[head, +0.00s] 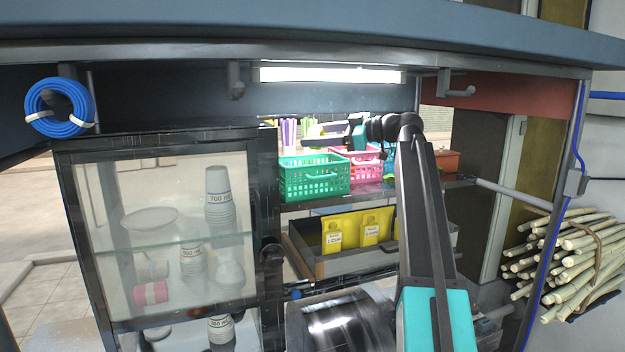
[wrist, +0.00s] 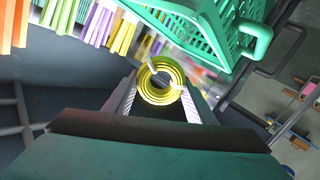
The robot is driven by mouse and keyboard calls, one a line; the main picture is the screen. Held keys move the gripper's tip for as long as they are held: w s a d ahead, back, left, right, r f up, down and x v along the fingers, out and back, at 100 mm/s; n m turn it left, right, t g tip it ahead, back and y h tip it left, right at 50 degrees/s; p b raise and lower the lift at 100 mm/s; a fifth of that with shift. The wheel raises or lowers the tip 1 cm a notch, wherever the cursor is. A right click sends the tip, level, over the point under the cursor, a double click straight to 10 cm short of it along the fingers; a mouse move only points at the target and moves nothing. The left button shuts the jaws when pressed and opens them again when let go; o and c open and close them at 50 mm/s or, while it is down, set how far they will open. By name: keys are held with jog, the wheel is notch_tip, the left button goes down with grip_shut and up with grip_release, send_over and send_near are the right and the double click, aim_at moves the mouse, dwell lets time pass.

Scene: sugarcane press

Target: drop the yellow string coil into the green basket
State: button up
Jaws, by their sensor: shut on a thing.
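The yellow string coil (wrist: 160,81) is held between the two fingers of my gripper (wrist: 160,95) in the wrist view. It is a ring with a pale tie across it. In the head view my gripper (head: 322,134) is above the shelf, level with the space over the green basket, and the coil is too small there to make out clearly. The green basket (head: 314,186) stands on the shelf left of the pink basket. Its lattice wall and handle also show at the top right of the wrist view (wrist: 215,30), close beside the coil. The coil looks outside the basket in that view.
A pink basket (head: 358,172) stands right of the green one. Colourful straws (wrist: 100,22) stand at the back. A glass cabinet (head: 165,235) with cups is at left. Yellow bags (head: 345,230) sit in a tray below the shelf. A lamp (head: 330,74) hangs above.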

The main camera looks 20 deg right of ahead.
jog(key=shift+f, duration=0.1)
jog(key=o, duration=1.1)
jog(key=shift+s+d, duration=0.1)
jog(key=shift+d, duration=0.05)
jog(key=b+v, duration=0.6)
jog(key=v, duration=0.7)
jog(key=shift+s+d, duration=0.15)
jog(key=shift+s, duration=0.1)
